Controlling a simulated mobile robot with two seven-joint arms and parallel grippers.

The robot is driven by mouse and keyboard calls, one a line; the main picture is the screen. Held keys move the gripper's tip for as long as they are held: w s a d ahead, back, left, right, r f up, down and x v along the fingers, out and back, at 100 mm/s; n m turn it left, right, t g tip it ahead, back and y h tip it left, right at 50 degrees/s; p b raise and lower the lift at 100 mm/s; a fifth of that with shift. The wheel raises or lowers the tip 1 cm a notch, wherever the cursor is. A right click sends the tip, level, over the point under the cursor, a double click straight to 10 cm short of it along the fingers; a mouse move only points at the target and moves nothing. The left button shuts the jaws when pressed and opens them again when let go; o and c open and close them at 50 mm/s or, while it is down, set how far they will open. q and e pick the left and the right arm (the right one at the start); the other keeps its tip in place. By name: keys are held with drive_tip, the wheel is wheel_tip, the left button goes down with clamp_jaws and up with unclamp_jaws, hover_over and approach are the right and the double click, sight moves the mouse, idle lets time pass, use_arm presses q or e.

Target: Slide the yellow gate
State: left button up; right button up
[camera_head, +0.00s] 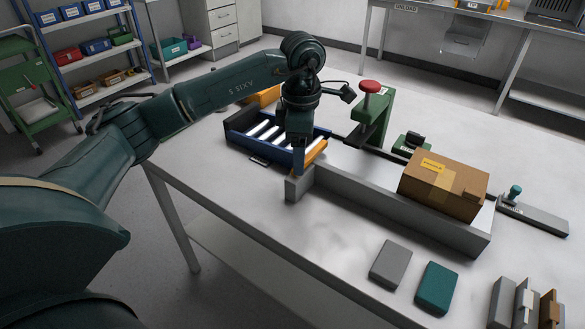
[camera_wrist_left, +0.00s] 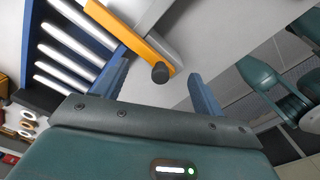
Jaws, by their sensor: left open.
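The yellow gate (camera_head: 315,153) is a flat bar at the right end of the blue roller tray, beside the end of the grey rail. In the left wrist view the yellow gate (camera_wrist_left: 135,35) runs diagonally and carries a dark round knob (camera_wrist_left: 160,73) at its near end. My left gripper (camera_head: 298,168) points down at the gate, partly hiding it. In the wrist view my left gripper (camera_wrist_left: 158,88) is open, with one blue finger on each side of the knob. I cannot tell whether either finger touches it. My right gripper is not in view.
The blue roller tray (camera_head: 238,124) lies left of the gate. A long grey rail (camera_head: 380,211) runs right, with a cardboard box (camera_head: 437,193) behind it. A green stand with a red button (camera_head: 370,86) stands behind. Grey (camera_head: 390,264) and teal (camera_head: 437,287) blocks lie in front.

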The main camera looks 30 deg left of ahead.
use_arm(q)
drive_tip(key=shift+o, duration=1.1)
drive_tip(key=shift+r, duration=0.15)
wheel_tip(320, 180, up, 7)
drive_tip(key=p, duration=0.5)
